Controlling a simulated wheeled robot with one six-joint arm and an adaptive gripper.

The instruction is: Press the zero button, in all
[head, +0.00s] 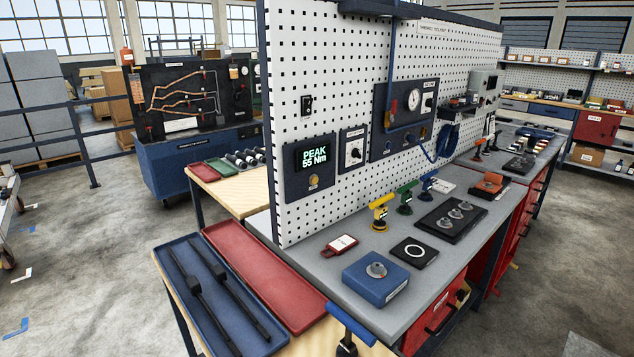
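A dark blue panel (309,168) hangs on the white pegboard, left of its middle. Its screen (314,157) reads "PEAK 55 Nm" in pale green letters. Below the screen is a round yellow button (314,182). Its label is too small to read, so I cannot tell for sure that it is the zero button. Nothing is seen touching the button or standing in front of it. My gripper is not in view.
A grey bench (335,268) runs below the pegboard, with a blue block (362,290) and yellow (381,208) and green T-handled tools. Blue (181,248) and red (240,243) trays lie at the near left corner. A blue-handled tool (349,322) stands in front. Open floor lies left.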

